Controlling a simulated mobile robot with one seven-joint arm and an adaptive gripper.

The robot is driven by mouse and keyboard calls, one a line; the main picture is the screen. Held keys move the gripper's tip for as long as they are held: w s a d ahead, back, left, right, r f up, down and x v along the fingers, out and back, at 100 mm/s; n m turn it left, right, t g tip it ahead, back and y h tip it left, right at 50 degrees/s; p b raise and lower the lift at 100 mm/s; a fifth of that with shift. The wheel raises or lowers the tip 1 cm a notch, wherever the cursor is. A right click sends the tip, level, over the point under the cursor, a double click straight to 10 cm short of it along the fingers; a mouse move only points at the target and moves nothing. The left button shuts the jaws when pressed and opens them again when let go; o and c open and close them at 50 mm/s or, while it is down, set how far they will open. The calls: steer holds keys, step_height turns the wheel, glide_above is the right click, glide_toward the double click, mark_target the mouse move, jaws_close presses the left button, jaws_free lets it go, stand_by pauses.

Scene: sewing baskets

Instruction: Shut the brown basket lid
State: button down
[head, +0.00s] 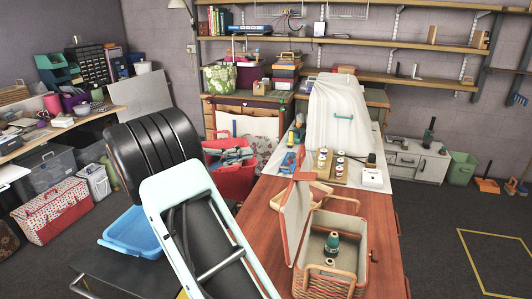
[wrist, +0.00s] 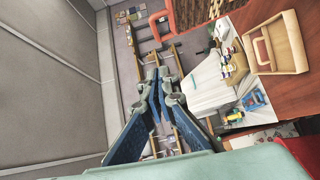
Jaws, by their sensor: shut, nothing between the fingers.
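The brown basket (head: 362,262) stands on the wooden table in the head view. It has pale inner walls and a woven front. Its lid (head: 296,222) stands raised, nearly upright, along the basket's left side, so the basket is open. A dark green spool-like thing (head: 332,243) sits inside. In the wrist view, a brown panel with a red-orange edge (wrist: 192,14) shows at the top; I cannot tell for certain whether it is the lid. My gripper (wrist: 160,82) is shut and empty, apart from the panel. My gripper is not visible in the head view.
A light wooden carrier (wrist: 283,60) with a handle lies on the table (wrist: 230,85) beyond the basket. Behind it are spools on a board (head: 340,178) and a white-covered object (head: 335,115). A red tub (head: 235,180) stands left of the table.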

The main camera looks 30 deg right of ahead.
steer(key=s+d, duration=0.4)
steer(key=d, duration=0.7)
steer(key=shift+d+f+p, duration=0.25)
steer(key=shift+d+p, duration=0.05)
steer(key=shift+p, duration=0.1)
